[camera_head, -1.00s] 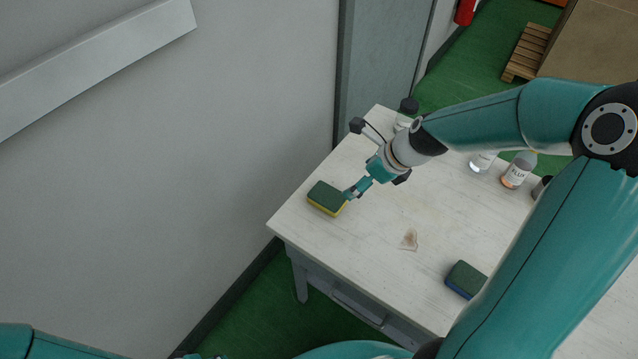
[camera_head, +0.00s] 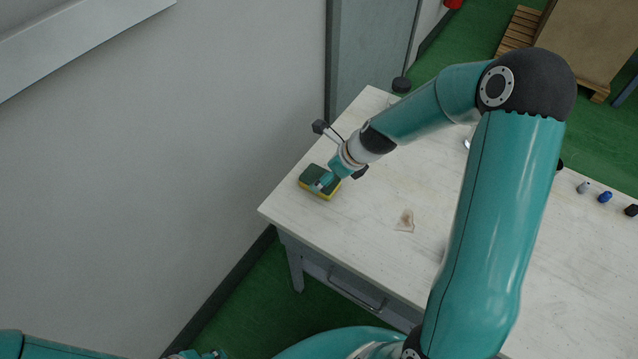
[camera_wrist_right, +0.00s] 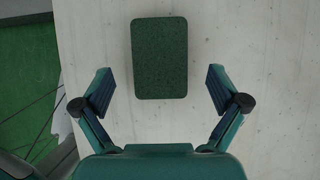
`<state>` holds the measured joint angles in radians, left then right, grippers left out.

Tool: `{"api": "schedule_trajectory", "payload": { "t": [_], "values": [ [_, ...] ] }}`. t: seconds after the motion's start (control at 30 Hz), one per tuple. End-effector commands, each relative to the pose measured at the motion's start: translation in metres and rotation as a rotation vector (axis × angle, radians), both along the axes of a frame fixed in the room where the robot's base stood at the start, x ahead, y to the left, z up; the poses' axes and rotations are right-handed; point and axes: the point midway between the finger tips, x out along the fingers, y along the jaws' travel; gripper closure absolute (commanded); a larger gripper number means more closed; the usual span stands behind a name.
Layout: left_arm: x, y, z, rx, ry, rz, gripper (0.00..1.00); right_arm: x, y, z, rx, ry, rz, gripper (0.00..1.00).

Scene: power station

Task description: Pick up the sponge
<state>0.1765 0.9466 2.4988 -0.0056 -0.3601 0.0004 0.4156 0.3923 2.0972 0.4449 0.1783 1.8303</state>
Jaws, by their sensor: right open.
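A sponge (camera_head: 320,182) with a dark green top and a yellow lower layer lies on the white table near its left end. In the right wrist view the sponge (camera_wrist_right: 159,58) shows its green face, ahead of the gripper and between the lines of its fingers. My right gripper (camera_head: 324,183) is at the sponge and partly covers it in the head view. In the wrist view the right gripper (camera_wrist_right: 160,85) is open, with clear table between each finger and the sponge. My left gripper (camera_head: 200,355) only partly shows at the bottom edge; its fingers are unclear.
The white table (camera_head: 375,255) has a stain (camera_head: 405,221) near the middle. A dark-capped bottle (camera_head: 401,85) stands at the back, and small blue and dark items (camera_head: 605,197) are at the right. A wall (camera_head: 170,190) borders the table's left side.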

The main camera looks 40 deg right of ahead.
Motion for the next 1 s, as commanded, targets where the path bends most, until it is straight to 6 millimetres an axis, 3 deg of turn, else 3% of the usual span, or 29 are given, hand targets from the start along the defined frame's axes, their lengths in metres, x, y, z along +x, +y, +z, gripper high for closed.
{"api": "schedule_trajectory", "payload": {
  "t": [0.1,0.3,1.0],
  "values": [
    [0.000,0.000,-0.012,0.000,0.000,0.000,0.60,0.008,0.004,-0.021,0.002,0.002,0.001,0.03],
    [0.000,0.000,-0.018,0.000,0.000,0.000,0.60,0.017,0.008,-0.037,0.000,0.000,0.001,0.03],
    [0.000,0.000,-0.020,0.000,0.000,0.000,0.60,0.018,0.008,-0.041,0.000,0.001,0.000,0.03]
  ]
}}
